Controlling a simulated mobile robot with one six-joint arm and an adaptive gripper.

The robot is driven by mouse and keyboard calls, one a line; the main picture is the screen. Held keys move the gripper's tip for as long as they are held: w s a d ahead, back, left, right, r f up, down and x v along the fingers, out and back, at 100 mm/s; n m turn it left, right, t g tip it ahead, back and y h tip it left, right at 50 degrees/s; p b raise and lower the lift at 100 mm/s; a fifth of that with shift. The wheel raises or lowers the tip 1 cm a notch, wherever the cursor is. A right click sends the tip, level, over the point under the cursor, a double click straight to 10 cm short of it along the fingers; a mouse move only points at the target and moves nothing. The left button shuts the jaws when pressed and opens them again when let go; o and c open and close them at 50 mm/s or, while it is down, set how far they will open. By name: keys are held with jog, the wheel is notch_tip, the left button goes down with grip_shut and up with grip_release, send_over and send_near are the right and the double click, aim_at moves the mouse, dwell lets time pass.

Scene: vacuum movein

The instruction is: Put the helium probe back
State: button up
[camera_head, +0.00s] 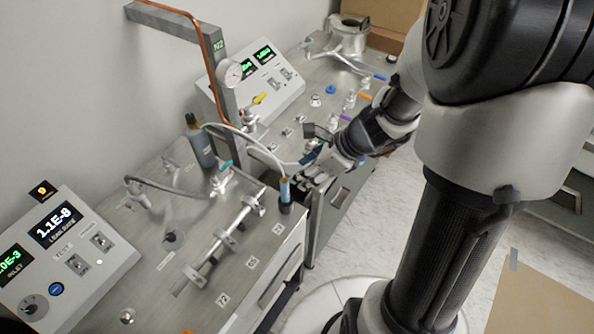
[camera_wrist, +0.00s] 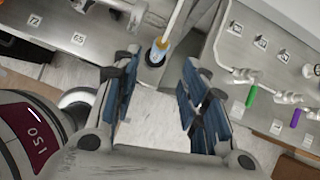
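The helium probe (camera_head: 285,189), a slim blue piece with an orange band, stands upright at the bench's right edge with its lower end in a black holder (camera_head: 286,206). A pale hose runs from its top. In the wrist view the probe (camera_wrist: 159,47) and the dark holder (camera_wrist: 154,59) show just beyond the fingertips. My gripper (camera_head: 308,178) is beside the probe, to its right. In the wrist view my gripper (camera_wrist: 160,66) has its blue-padded fingers wide apart, with nothing between them. Whether a finger touches the probe is not clear.
The leak-test bench (camera_head: 165,262) carries a metal manifold pipe (camera_head: 222,240), a dark bottle (camera_head: 201,145) and a display console (camera_head: 62,262). A second bench (camera_head: 330,85) with valves stands behind. A grey post (camera_head: 228,95) with a gauge rises between them. Floor is open at the right.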

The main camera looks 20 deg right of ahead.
jog(key=s+a+r+n+g+h, duration=0.1)
jog(key=s+a+r+n, duration=0.3)
jog(key=n, duration=0.3)
jog(key=s+a+r+n, duration=0.3)
jog(key=s+r+n, duration=0.2)
jog(key=r+n, duration=0.25)
jog(key=s+d+r+n+h, duration=0.1)
jog(key=s+r+n+h, duration=0.1)
jog(key=s+n, duration=0.2)
jog(key=s+d+r+n+t+h, duration=0.1)
jog(key=s+n, duration=0.3)
jog(key=n, duration=0.4)
jog(key=shift+d+r+h, duration=0.3)
jog(key=shift+r+h, duration=0.1)
jog(key=shift+r, duration=0.35)
jog(key=shift+s, duration=0.1)
